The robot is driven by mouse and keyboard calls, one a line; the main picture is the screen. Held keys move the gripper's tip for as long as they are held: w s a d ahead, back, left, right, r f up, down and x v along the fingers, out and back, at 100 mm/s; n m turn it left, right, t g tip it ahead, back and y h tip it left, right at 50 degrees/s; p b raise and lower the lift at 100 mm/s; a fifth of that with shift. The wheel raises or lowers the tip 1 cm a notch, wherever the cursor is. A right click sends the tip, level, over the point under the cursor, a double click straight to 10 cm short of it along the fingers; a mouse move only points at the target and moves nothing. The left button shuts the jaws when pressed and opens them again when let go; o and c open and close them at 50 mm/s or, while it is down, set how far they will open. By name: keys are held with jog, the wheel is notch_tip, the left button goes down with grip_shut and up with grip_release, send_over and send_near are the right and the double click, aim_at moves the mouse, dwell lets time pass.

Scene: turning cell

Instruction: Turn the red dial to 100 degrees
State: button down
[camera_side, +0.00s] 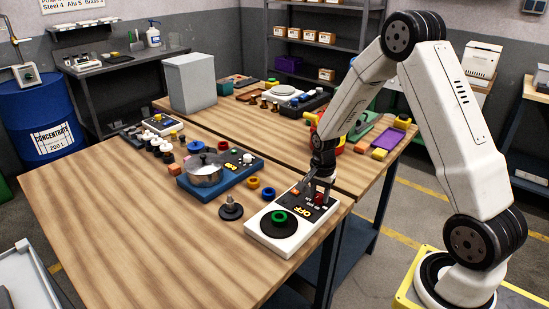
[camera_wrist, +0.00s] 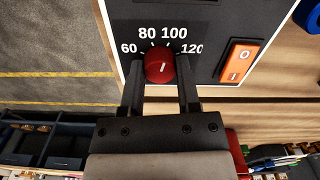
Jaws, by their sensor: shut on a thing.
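The red dial (camera_wrist: 158,68) sits on the dark panel of a white-cased device (camera_side: 262,243). Printed numbers 60, 80, 100 and 120 arc around its far side in the wrist view. Its short white pointer mark leans slightly right of straight up, roughly between 80 and 100; the exact reading is hard to tell. My gripper (camera_wrist: 160,75) has one dark finger on each side of the dial and is shut on it. In the side view my gripper (camera_side: 320,193) reaches down onto the device's right end, and the fingers largely hide the dial.
An orange rocker switch (camera_wrist: 240,61) is right of the dial. A dark spindle base (camera_side: 231,211) and a blue machine with a steel bowl (camera_side: 205,172) stand left. The wooden tabletop's front left (camera_side: 110,220) is clear.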

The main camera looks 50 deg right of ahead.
aim_at(319, 196)
jog(key=shift+m, duration=0.8)
jog(key=shift+c, duration=1.6)
grip_release()
jog(key=shift+r, duration=0.1)
jog(key=shift+r, duration=3.8)
